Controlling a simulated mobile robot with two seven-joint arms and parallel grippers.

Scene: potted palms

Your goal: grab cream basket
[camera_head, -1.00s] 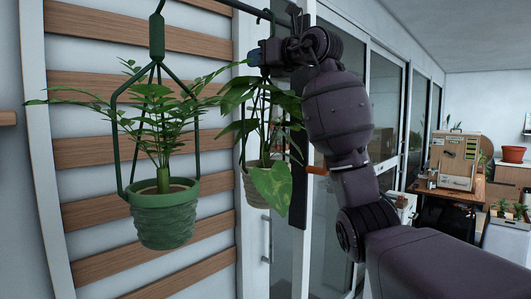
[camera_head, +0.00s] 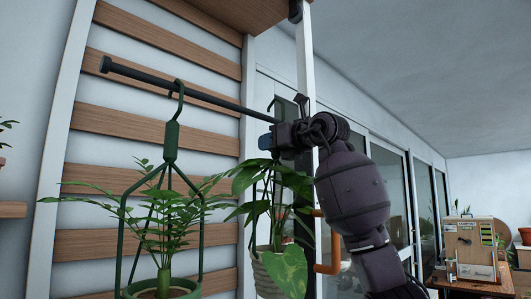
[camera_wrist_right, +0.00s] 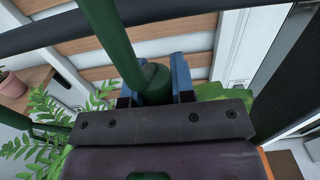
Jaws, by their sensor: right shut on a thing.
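The cream basket (camera_head: 262,277) is a ribbed pale pot with a leafy plant, hanging at mid-picture in the head view; leaves hide part of it. Its dark green hanger hooks onto a dark rod (camera_head: 190,99). My right gripper (camera_head: 266,141) is at the upper part of that hanger, just below the rod. In the right wrist view its blue fingers (camera_wrist_right: 153,83) are shut on the thick green hanger piece (camera_wrist_right: 149,77) between them. My left gripper is not in view.
A green basket (camera_head: 160,291) with a fern hangs from the same rod to the left. A slatted wood wall (camera_head: 105,127) stands behind. An orange handle-like bar (camera_head: 325,268) is right of the cream basket. A cardboard box (camera_head: 470,245) stands far right.

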